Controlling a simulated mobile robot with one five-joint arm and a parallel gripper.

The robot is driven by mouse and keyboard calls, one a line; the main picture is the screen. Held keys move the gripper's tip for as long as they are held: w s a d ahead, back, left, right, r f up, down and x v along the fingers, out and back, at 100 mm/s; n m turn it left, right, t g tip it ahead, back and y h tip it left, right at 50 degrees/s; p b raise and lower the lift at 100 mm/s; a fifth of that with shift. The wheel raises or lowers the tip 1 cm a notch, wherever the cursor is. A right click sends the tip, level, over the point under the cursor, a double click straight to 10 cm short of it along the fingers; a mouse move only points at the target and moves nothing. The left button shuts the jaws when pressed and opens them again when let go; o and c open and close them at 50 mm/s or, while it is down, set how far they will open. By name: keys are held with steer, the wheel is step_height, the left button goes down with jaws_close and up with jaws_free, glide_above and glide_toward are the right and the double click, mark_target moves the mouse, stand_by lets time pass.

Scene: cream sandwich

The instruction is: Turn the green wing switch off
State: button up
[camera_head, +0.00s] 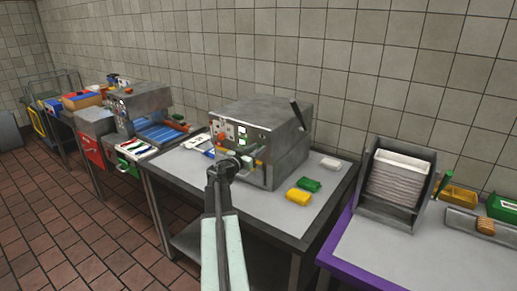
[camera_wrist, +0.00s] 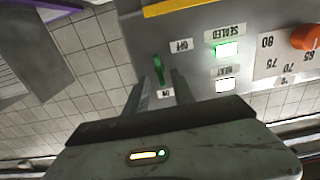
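In the wrist view the green wing switch (camera_wrist: 158,69) is on a grey machine panel (camera_wrist: 205,70), between an ON label (camera_wrist: 165,94) and an OFF label (camera_wrist: 181,46). The labels appear upside down, with ON nearer my gripper. My gripper (camera_wrist: 161,82) is open, its two fingers apart and pointing at the panel, with the switch just past the fingertips and roughly between them. I cannot tell whether they touch it. In the head view my gripper (camera_head: 228,164) is at the front of the metal machine (camera_head: 262,138) and hides the switch.
Lit SEALED (camera_wrist: 227,49) and HEAT (camera_wrist: 223,85) indicators and an orange dial (camera_wrist: 304,38) sit beside the switch. Green (camera_head: 309,184), yellow (camera_head: 299,198) and white (camera_head: 330,163) blocks lie on the grey table (camera_head: 255,205). A purple-edged table (camera_head: 375,255) stands at right.

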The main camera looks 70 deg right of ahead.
steer(key=shift+s+d, duration=0.15)
steer(key=shift+d, duration=0.35)
jaws_close()
steer(key=n, duration=0.6)
steer(key=f+n+b, duration=0.1)
steer(key=n, duration=0.5)
steer(key=w+n, duration=0.1)
steer(key=n, duration=0.4)
steer(key=shift+f+n, duration=0.15)
steer(key=shift+n, duration=0.25)
steer(key=shift+w, duration=0.1)
